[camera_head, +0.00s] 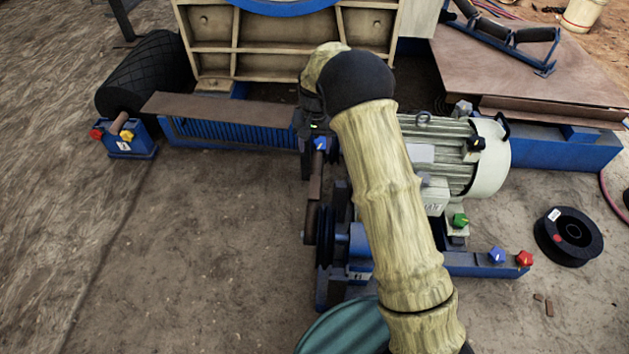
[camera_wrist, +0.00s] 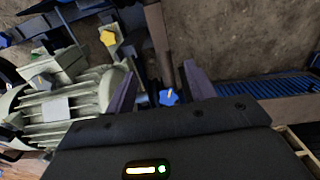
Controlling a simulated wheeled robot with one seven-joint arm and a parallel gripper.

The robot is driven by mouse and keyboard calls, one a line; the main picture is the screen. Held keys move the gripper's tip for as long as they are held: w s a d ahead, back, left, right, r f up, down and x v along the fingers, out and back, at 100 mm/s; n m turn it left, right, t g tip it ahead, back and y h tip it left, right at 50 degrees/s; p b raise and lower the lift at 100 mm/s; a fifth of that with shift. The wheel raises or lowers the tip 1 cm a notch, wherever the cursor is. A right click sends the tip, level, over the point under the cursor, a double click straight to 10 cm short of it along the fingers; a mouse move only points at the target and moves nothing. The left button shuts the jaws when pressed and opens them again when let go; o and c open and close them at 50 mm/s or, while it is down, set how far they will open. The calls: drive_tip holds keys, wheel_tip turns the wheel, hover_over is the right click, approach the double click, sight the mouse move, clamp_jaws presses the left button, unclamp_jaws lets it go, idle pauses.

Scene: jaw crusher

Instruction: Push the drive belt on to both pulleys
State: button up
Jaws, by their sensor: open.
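My gripper (camera_wrist: 160,78) is open in the wrist view. Its two dark fingers stand either side of a blue star knob (camera_wrist: 169,97); I cannot tell whether they touch it. In the head view the same blue knob (camera_head: 320,143) shows just below my wrist, at the top of a rusty brown bar (camera_head: 315,190). A dark grooved pulley (camera_head: 325,235) stands below the bar, left of my forearm. I cannot make out the drive belt apart from the dark pulley grooves. The second pulley is not clearly visible, and my arm hides part of this area.
A pale electric motor (camera_head: 470,155) stands right of my arm on a blue frame (camera_head: 450,265). Green (camera_head: 460,220), blue (camera_head: 497,254) and red (camera_head: 524,258) knobs sit nearby. A black reel (camera_head: 568,236) lies at right.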

sight(315, 182)
wheel_tip(315, 182, down, 16)
drive_tip(key=b, duration=0.7)
drive_tip(key=shift+r, duration=0.1)
clamp_jaws()
drive_tip(key=shift+r, duration=0.15)
